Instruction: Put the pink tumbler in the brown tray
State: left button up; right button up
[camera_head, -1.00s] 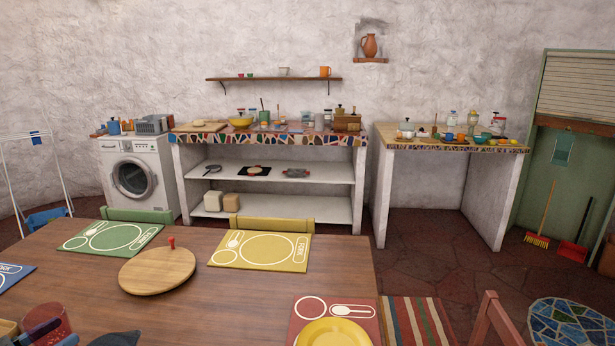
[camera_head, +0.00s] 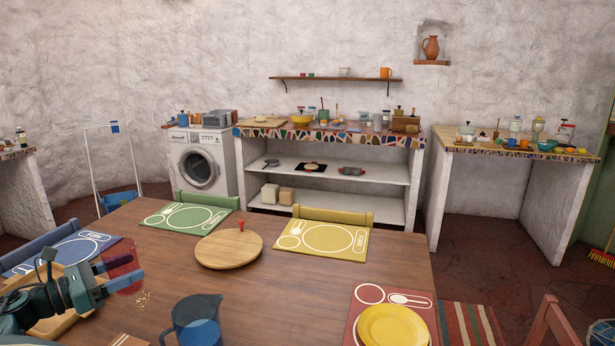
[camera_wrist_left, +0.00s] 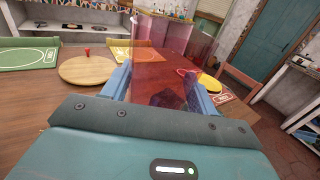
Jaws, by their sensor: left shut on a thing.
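The pink tumbler (camera_head: 124,262) is see-through and is held above the left part of the wooden table in the head view. My left gripper (camera_head: 118,272) is shut on it, with a blue finger on either side. In the left wrist view the tumbler (camera_wrist_left: 158,62) stands up between the fingers (camera_wrist_left: 160,88). The brown tray (camera_head: 62,328) lies on the table at the lower left of the head view, beneath and behind my left arm, which hides much of it. The tumbler is to the right of the tray. My right gripper is not in view.
A blue see-through jug (camera_head: 197,322) stands at the front of the table. A round wooden board (camera_head: 229,249) with a red knob lies near the middle. A yellow plate (camera_head: 394,327) sits on a red mat at the right. Small crumbs (camera_head: 142,298) lie below the tumbler.

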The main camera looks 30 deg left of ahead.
pick_arm(q)
jog(key=w+r+m+h, duration=0.1)
jog(key=w+r+h, duration=0.1)
jog(key=w+r, duration=0.45)
jog(key=w+d+f+m+g+h, duration=0.1)
jog(key=w+d+f, duration=0.2)
jog(key=d, duration=0.4)
jog(key=w+d+f, duration=0.3)
jog(key=d, duration=0.5)
jog(key=s+d+f+n+y, duration=0.1)
jog(key=d+y, duration=0.1)
jog(key=d, duration=0.7)
jog(key=s+d+f+n+t+y, duration=0.1)
jog(key=s+d+n+y, duration=0.1)
jog(key=d, duration=0.8)
jog(key=s+d+f+n+y, duration=0.1)
jog(key=d+f+y, duration=0.1)
jog(key=d, duration=0.8)
jog(key=shift+s+d+y, duration=0.15)
jog(key=shift+s+y, duration=0.15)
jog(key=shift+y, duration=0.2)
jog(key=shift+a+f+n, duration=0.15)
jog(key=shift+a+n, duration=0.05)
jog(key=shift+n, duration=0.1)
